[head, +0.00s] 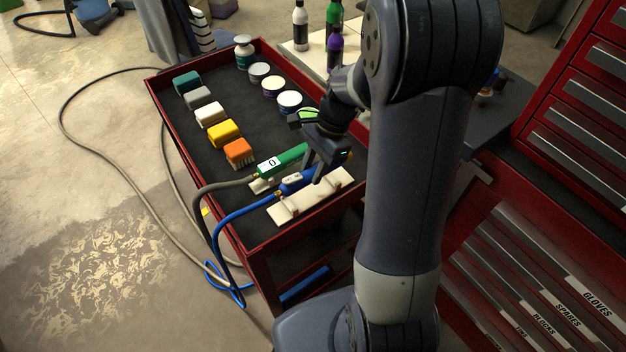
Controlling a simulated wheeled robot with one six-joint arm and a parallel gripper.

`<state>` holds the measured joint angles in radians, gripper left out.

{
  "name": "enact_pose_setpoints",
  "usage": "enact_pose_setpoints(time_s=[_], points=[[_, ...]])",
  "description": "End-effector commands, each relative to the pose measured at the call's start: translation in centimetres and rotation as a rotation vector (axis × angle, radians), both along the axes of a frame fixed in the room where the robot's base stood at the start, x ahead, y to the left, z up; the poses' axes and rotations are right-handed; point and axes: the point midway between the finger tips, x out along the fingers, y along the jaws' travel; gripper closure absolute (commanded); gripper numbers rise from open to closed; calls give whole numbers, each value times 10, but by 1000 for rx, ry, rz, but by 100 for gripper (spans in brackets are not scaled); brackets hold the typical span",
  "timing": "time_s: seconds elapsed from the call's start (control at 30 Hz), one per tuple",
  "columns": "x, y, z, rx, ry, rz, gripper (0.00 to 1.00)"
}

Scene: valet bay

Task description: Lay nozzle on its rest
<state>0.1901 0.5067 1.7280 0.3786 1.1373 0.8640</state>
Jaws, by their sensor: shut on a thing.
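My gripper (315,174) is over the near end of the red cart's tray. Its jaws are shut on a blue nozzle (292,186) with a pale label and a blue hose at its left end. My fingers hide part of the nozzle's right end. A cream rest (312,204) with raised supports lies just in front of the blue nozzle. The nozzle appears just behind those supports; its height above the tray is hard to tell. A green nozzle (291,158) marked 0 lies behind it, with a cream rest partly showing under it.
The cart (160,103) holds a row of coloured brushes or blocks (223,133) and several round tins (274,87) farther back. The blue hose (238,217) and a grey hose (207,189) drape over its left edge. Red drawer cabinets (560,140) stand at right.

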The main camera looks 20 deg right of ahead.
Motion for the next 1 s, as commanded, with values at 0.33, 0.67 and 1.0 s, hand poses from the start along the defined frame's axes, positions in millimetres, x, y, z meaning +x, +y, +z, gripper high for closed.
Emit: enact_pose_setpoints(time_s=[0.33,0.67,1.0], points=[[0,0,-38,2,2,-3,94],[0,0,-44,1,-2,-2,94],[0,0,-52,1,-2,-2,66]])
